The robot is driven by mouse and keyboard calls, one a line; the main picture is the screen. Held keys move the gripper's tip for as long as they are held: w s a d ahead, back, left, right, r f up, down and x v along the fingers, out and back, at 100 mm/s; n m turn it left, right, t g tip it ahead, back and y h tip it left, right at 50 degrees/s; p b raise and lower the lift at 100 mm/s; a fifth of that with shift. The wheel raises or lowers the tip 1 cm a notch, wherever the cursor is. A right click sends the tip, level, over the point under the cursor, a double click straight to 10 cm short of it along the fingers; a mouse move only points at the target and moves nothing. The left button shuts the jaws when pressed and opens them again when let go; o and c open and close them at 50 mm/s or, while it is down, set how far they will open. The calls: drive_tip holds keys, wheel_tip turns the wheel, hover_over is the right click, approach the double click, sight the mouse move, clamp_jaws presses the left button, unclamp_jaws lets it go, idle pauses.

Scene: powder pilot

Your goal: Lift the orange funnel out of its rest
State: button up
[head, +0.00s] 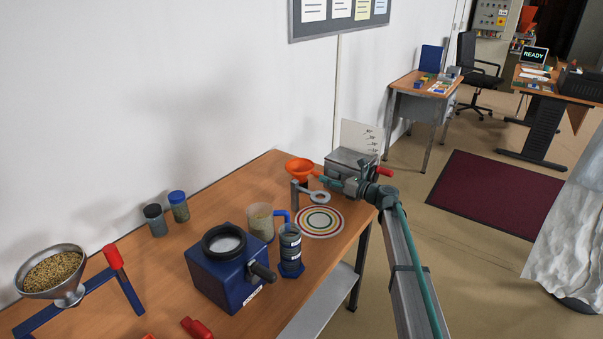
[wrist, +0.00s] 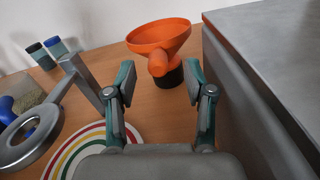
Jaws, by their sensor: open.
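The orange funnel (wrist: 150,33) stands upright, wide mouth up, at the back of the wooden table in the wrist view. A rounded orange part sticks out towards my gripper, and a dark round rest (wrist: 172,77) shows beneath the funnel. In the head view the funnel (head: 299,166) is near the table's far end, just left of my gripper (head: 320,179). In the wrist view my open gripper (wrist: 159,82) points at the funnel, its fingers on either side of the lower part. Nothing is between the fingers; I cannot tell the exact gap to the funnel.
A grey ring stand (wrist: 72,80) stands close on the left, above a striped round mat (head: 319,225). A grey metal box (head: 346,163) rises close on the right. Two lidded jars (wrist: 46,52) stand farther left. Bare wood lies around the rest.

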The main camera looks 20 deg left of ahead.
sight(317, 174)
drive_tip(key=a, duration=0.5)
drive_tip(key=shift+w+f+p, duration=0.2)
drive_tip(key=shift+w+p, duration=0.15)
drive_tip(key=shift+p, duration=0.05)
clamp_jaws()
